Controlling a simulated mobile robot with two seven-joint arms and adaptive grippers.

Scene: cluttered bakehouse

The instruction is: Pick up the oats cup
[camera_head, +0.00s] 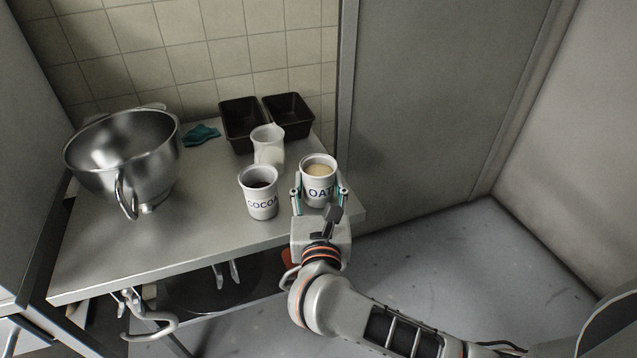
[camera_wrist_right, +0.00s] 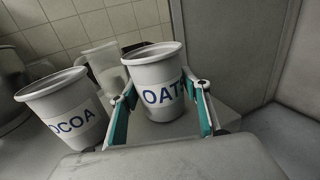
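The oats cup (camera_head: 318,170) is a white cup with dark lettering and pale contents, upright near the right end of the steel table. It also shows in the right wrist view (camera_wrist_right: 155,75). My right gripper (camera_head: 320,196) is low at the front of the cup, with one finger on each side of it. In the right wrist view the teal-padded fingers (camera_wrist_right: 160,112) stand apart around the cup; firm contact does not show. My left gripper is not in view.
The cocoa cup (camera_head: 260,202) stands close to the left, and a white jug (camera_head: 268,146) is behind. Two dark loaf tins (camera_head: 241,131) are at the back. A steel bowl (camera_head: 110,160) and a teal cloth (camera_head: 200,134) are left. A grey panel (camera_head: 430,100) rises behind right.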

